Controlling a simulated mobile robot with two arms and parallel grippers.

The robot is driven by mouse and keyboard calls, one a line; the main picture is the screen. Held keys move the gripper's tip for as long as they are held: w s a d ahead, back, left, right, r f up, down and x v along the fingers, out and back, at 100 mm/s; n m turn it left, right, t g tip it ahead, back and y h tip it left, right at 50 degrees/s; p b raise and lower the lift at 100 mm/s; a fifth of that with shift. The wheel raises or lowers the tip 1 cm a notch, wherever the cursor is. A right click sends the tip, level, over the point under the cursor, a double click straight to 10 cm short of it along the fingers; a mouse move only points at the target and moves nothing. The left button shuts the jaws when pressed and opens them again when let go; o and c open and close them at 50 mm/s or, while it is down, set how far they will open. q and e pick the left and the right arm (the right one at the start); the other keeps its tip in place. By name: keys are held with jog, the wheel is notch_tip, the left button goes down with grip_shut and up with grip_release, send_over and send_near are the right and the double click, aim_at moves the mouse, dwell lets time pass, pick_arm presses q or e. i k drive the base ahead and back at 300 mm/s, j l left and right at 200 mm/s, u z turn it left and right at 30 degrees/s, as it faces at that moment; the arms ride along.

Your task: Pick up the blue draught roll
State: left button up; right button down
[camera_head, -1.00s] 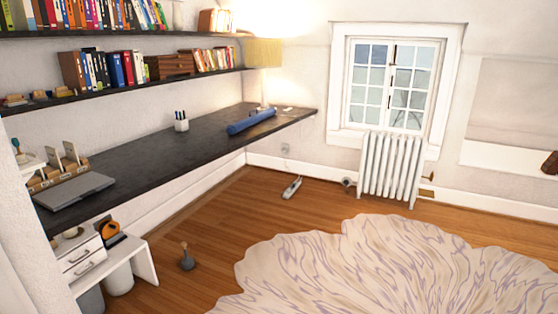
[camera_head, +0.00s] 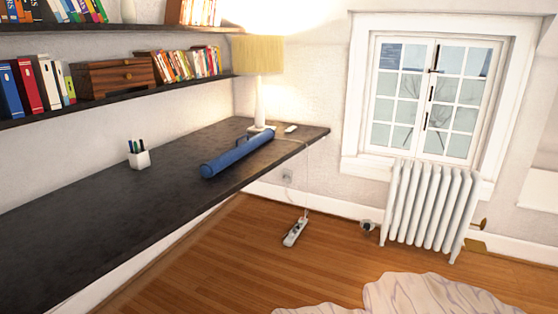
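The blue draught roll (camera_head: 238,156) is a long blue cylinder lying on the dark desk (camera_head: 95,211). It lies slantwise near the desk's front edge, towards the far end. Its near end faces me, and a thin strap or loop shows near its far end. Neither of my grippers is in view.
A lamp (camera_head: 257,56) stands behind the roll, and a white pen holder (camera_head: 139,159) stands to its left. Shelves with books (camera_head: 184,65) hang above the desk. A power strip (camera_head: 295,231) lies on the floor, near a radiator (camera_head: 427,207). A pale rug (camera_head: 440,296) lies in front.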

aim_at(208, 170)
jog(key=i+u, duration=0.1)
jog(key=i, duration=0.65)
jog(key=i+l+u, duration=0.1)
jog(key=i, duration=0.6)
jog(key=i+l+u, duration=0.1)
jog(key=i, duration=0.6)
jog(key=l, duration=0.15)
